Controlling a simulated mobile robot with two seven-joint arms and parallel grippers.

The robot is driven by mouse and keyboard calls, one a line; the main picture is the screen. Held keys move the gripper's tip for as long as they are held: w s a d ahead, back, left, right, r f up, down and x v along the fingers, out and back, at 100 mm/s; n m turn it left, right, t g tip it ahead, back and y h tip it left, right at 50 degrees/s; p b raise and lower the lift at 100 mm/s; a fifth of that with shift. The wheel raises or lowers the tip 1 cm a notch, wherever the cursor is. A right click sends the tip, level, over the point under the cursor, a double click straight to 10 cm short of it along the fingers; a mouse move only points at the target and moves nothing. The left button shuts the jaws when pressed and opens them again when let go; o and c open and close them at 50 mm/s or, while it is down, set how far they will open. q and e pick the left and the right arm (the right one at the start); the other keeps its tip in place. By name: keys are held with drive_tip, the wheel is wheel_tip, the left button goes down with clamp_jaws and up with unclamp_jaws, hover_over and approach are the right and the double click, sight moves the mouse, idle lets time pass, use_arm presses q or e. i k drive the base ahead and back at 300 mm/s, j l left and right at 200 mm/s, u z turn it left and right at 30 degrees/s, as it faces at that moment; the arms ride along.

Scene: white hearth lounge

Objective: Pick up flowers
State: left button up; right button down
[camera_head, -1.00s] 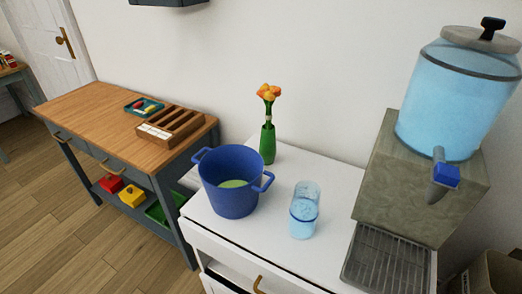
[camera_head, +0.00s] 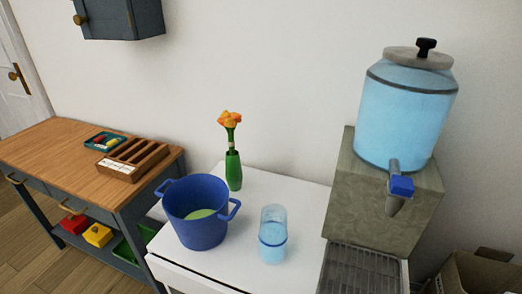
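The orange flowers (camera_head: 230,118) stand upright in a slim green vase (camera_head: 233,171) in the head view. The vase is at the back of the white cabinet top (camera_head: 225,262), near the wall, behind a blue pot. Neither of my grippers shows in the view.
The blue two-handled pot (camera_head: 197,225) with something green inside stands in front of the vase. A glass of blue water (camera_head: 272,240) is to its right. A water dispenser (camera_head: 407,115) stands further right. A wooden-topped table (camera_head: 60,150) with trays is at left. A grey wall cabinet (camera_head: 120,18) hangs above.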

sight(229, 120)
drive_tip(key=j+z, duration=0.2)
drive_tip(key=z, duration=0.15)
drive_tip(key=j+z, duration=0.2)
drive_tip(key=z, duration=0.2)
drive_tip(key=j+z, duration=0.2)
drive_tip(key=z, duration=0.15)
drive_tip(key=k+j+z, duration=0.2)
drive_tip(key=j, duration=0.2)
drive_tip(key=k+j+z, duration=0.2)
drive_tip(key=j, duration=0.2)
drive_tip(key=k+j, duration=0.35)
drive_tip(key=j, duration=0.25)
drive_tip(key=z, duration=0.05)
